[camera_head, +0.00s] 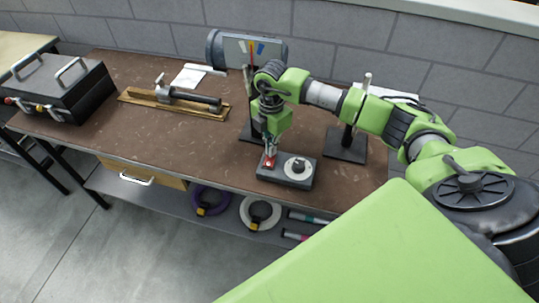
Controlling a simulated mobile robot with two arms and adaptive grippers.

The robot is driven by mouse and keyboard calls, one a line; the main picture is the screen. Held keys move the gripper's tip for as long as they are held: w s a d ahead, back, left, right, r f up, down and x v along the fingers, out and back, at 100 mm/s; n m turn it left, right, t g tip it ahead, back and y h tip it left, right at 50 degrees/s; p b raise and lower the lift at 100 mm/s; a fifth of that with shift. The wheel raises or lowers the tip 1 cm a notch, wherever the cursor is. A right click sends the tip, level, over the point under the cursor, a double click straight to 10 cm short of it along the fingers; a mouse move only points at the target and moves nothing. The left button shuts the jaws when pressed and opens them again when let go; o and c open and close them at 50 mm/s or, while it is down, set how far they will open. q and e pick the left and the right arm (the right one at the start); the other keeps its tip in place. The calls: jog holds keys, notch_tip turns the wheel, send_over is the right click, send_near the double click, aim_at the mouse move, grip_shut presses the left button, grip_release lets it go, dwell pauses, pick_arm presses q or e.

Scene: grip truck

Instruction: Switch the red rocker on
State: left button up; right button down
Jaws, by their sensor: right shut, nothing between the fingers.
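The red rocker (268,163) sits on the left part of a dark grey switch box (287,179) near the front edge of the brown table. My left gripper is not in view.
A gauge on a stand (249,50) rises behind my right gripper. Another dark stand (346,146) is to the right. A wooden board with a metal tool (172,102) and a black case (60,88) lie left. The brown table (170,140) is clear at front left.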

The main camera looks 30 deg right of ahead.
jog(key=shift+f+b, duration=0.35)
jog(key=shift+f, duration=0.2)
jog(key=shift+r, duration=0.1)
jog(key=shift+r+p, duration=2.65)
jog(key=shift+r, duration=0.8)
